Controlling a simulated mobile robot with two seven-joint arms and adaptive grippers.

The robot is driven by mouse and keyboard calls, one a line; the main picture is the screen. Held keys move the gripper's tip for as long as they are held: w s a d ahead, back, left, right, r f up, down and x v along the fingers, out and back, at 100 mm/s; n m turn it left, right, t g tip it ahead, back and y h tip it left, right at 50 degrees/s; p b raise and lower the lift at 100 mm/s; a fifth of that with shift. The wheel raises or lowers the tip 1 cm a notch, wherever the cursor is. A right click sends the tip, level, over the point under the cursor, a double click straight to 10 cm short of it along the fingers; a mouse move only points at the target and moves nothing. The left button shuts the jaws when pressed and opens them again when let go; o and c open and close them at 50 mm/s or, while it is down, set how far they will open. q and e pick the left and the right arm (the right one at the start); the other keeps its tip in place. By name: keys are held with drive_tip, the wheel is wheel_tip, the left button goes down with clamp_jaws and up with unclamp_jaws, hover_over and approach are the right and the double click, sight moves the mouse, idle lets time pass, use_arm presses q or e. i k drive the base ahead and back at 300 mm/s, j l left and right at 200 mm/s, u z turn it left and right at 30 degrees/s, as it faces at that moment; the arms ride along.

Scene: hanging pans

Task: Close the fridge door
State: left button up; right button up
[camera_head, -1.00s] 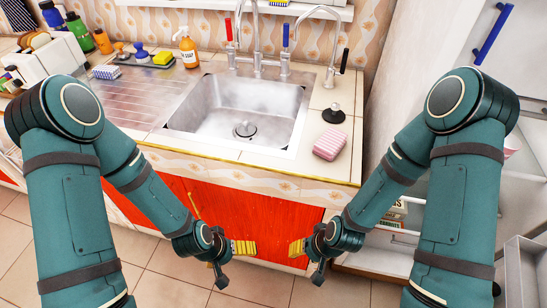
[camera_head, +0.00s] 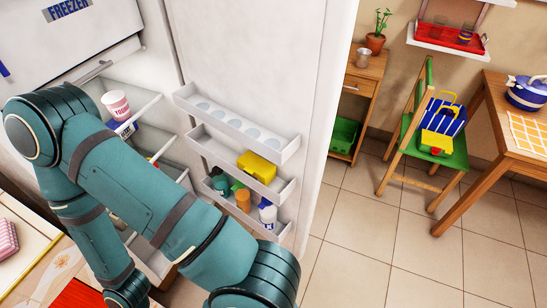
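The fridge door (camera_head: 265,60) stands wide open in the middle of the head view. Its inner side faces me and carries white shelves. The top rack (camera_head: 235,122) has round egg hollows. A yellow box (camera_head: 257,166) and several small bottles sit on the lower shelves. The fridge interior (camera_head: 95,85) is open at left, partly hidden by one of my arms, with a pink-and-white cup (camera_head: 117,105) on a shelf. That arm, which looks like my right, crosses the lower left in front of the fridge. Neither gripper's fingers are in view.
A freezer compartment (camera_head: 60,45) is shut above the fridge. Past the door are a wooden cabinet (camera_head: 362,92), a green chair (camera_head: 430,160) with a bag on it, and a wooden table (camera_head: 490,130). Tiled floor (camera_head: 370,250) is clear at lower right. A counter corner (camera_head: 25,230) is at lower left.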

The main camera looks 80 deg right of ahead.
sight(265, 77)
drive_tip(key=k+l+z, duration=0.1)
drive_tip(key=k, duration=0.35)
drive_tip(key=k+l+z, duration=0.1)
drive_tip(key=k+l, duration=0.2)
drive_tip(key=k, duration=0.15)
drive_tip(key=k+l+z, duration=0.1)
drive_tip(key=k+l, duration=0.15)
drive_tip(key=l, duration=0.15)
drive_tip(key=k+l, duration=0.2)
drive_tip(key=l, duration=0.25)
drive_tip(key=k+l, duration=0.1)
drive_tip(key=l, duration=0.45)
drive_tip(key=k+l+z, duration=0.15)
drive_tip(key=l, duration=0.95)
drive_tip(key=i+l+z, duration=0.15)
drive_tip(key=l+z, duration=0.15)
drive_tip(key=i+l+z, duration=0.3)
drive_tip(key=l, duration=0.2)
drive_tip(key=j+u, duration=0.1)
drive_tip(key=j, duration=0.45)
drive_tip(key=k, duration=0.05)
